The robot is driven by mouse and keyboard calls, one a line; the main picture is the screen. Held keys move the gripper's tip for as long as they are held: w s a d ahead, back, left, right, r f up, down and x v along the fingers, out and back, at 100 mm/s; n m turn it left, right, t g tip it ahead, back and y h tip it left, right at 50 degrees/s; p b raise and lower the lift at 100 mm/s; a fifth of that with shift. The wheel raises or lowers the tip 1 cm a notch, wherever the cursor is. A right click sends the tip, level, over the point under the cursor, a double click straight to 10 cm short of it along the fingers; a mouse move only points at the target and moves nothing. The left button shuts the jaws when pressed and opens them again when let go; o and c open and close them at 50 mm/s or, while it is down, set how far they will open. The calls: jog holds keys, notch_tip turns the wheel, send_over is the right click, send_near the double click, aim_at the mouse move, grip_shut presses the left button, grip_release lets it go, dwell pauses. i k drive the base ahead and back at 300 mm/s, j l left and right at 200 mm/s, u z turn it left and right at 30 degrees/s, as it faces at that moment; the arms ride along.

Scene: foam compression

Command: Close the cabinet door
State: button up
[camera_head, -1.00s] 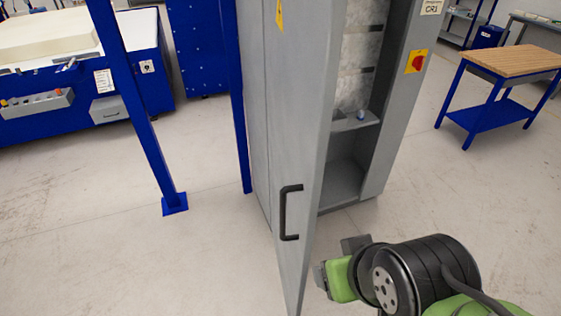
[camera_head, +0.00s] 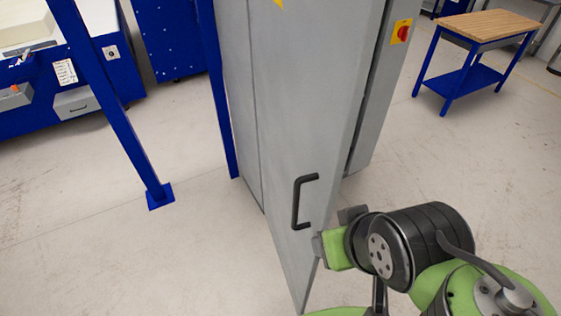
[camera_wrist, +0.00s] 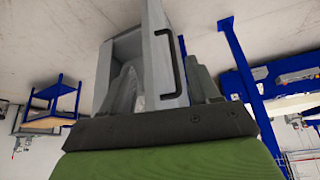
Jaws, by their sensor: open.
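The grey cabinet door (camera_head: 300,110) stands partly open in the head view and hides most of the cabinet interior. Its black handle (camera_head: 296,203) is on the face turned to the left. The cabinet body (camera_head: 386,95) shows behind the door, to the right. In the wrist view, which is upside down, my open fingers (camera_wrist: 165,88) point toward the door, and the handle (camera_wrist: 179,70) and part of the interior show beyond.
A red switch on a yellow plate (camera_head: 403,32) is on the cabinet front. A blue post (camera_head: 120,115) stands on the left, with blue machinery behind it. A wood-topped blue table (camera_head: 475,50) stands at the back right. The floor around the door is clear.

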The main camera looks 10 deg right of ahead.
aim_at(311, 58)
jog(key=j+u, duration=0.1)
jog(key=j, duration=0.85)
jog(key=i+j+u, duration=0.1)
jog(key=i+j, duration=0.35)
